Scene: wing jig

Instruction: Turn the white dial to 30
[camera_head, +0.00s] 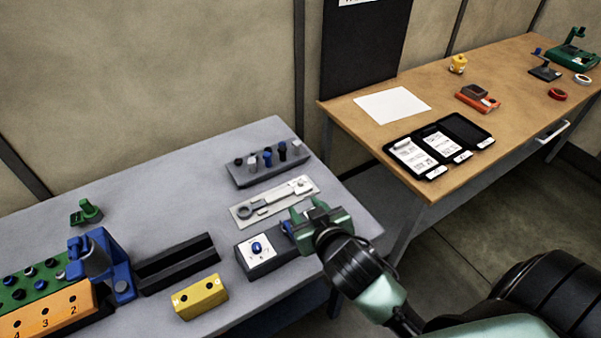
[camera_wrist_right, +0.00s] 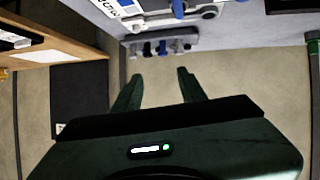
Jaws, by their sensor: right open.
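A dark box (camera_head: 282,266) stands near the front right of the grey bench. Its white dial face (camera_head: 257,250) carries a blue knob (camera_head: 257,247); the markings are too small to read in the head view. A blue part (camera_head: 289,228) shows at the box's right end, partly hidden by my right gripper. My right gripper (camera_head: 308,212) is open above that end, to the right of the white dial and apart from its knob. In the right wrist view its two fingers (camera_wrist_right: 159,76) are spread with nothing between them. My left gripper is not in view.
Behind the box lie a pale plate with a wrench-shaped tool (camera_head: 274,201) and a grey rack of pegs (camera_head: 268,165). A yellow block (camera_head: 201,297), a black channel (camera_head: 178,263) and a blue clamp (camera_head: 103,262) are to the left. A wooden table (camera_head: 350,130) stands behind right.

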